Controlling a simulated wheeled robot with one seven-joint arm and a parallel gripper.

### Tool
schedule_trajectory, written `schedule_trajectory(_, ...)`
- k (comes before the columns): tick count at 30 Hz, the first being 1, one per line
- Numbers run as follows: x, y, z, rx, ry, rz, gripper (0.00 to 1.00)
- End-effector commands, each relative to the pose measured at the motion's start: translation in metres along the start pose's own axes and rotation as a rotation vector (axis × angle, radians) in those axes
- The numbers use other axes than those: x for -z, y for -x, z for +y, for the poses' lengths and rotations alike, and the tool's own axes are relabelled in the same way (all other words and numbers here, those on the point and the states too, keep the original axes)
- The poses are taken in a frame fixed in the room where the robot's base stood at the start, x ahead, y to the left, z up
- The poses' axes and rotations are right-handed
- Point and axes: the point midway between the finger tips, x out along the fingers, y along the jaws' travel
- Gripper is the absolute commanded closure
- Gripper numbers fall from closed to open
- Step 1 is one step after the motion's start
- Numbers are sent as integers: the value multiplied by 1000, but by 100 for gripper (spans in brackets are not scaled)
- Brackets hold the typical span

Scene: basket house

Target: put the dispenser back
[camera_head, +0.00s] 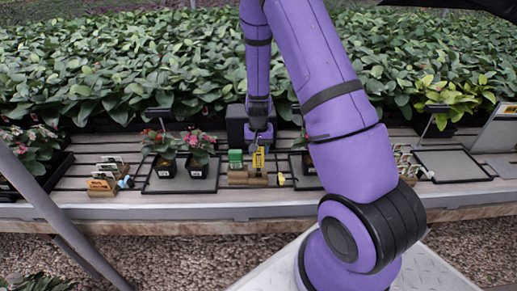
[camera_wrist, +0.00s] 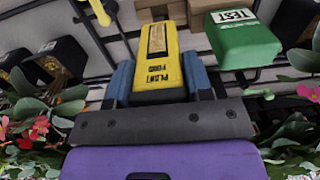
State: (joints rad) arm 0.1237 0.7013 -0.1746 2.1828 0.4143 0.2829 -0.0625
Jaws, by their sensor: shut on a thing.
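The dispenser is a yellow box with a dark label and black lettering, in the middle of the bench in the head view (camera_head: 258,160) and large in the wrist view (camera_wrist: 163,62). My gripper (camera_head: 258,147) has its blue fingers on both sides of it, also in the wrist view (camera_wrist: 160,78), and is shut on it. A wooden block (camera_head: 248,179) lies at the dispenser's lower end; whether the dispenser touches it or sits in it I cannot tell. A green box (camera_head: 236,158) stands just left of the dispenser in the head view, and right of it in the wrist view (camera_wrist: 242,42).
Potted pink flowers (camera_head: 198,151) stand on a tray (camera_head: 180,187) to the left. Wooden label holders (camera_head: 103,184) lie farther left. A yellow-handled thing (camera_head: 281,179) is right of the block. Another tray (camera_head: 452,166) is at right. Dense plants fill the back.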

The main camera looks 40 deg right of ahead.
Motion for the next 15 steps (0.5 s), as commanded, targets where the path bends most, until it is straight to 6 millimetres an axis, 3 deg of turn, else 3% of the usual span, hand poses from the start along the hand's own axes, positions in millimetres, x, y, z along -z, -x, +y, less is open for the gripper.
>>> schedule_trajectory(15,0,-20,0,0,0,0,71)
